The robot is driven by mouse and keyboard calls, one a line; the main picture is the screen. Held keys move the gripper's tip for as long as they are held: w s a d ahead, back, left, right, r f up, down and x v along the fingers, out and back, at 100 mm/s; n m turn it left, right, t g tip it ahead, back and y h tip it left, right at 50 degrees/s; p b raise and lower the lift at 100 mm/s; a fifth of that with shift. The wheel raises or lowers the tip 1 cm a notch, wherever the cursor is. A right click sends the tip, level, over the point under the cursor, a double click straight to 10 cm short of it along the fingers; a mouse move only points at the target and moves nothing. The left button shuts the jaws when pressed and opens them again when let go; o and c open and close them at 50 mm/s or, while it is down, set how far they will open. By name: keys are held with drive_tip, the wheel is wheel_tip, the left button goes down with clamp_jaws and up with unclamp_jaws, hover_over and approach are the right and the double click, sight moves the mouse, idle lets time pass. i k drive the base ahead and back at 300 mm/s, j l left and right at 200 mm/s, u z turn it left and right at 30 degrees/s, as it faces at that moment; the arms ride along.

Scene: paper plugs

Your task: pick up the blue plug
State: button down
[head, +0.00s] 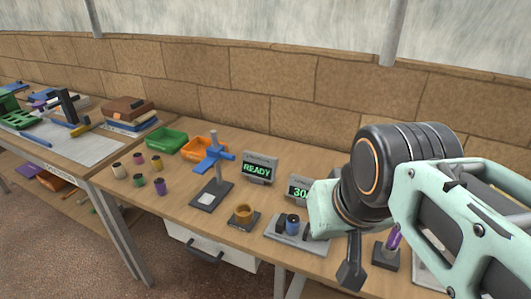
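My gripper (350,272) hangs just right of this fixture, at the bench's front edge. Only one dark finger shows clearly, pointing down; the rest is hidden by my arm. I cannot tell whether it is open or shut. The plug stands apart from the visible finger.
Several coloured plugs (137,181) stand at the bench's left. Behind them are a green bin (167,141) and an orange bin (205,147). A purple item (393,238) is at right.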

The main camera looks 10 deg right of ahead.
sight(293, 221)
drive_tip(key=k+l+u, duration=0.1)
drive_tip(key=u, duration=0.25)
drive_tip(key=k+u, duration=0.15)
drive_tip(key=u, duration=0.25)
drive_tip(key=k+u, duration=0.15)
drive_tip(key=u, duration=0.2)
drive_tip(key=k+j+u, duration=0.25)
drive_tip(key=i+l+z, duration=0.1)
drive_tip(key=i+l, duration=0.1)
drive_tip(key=l, duration=0.1)
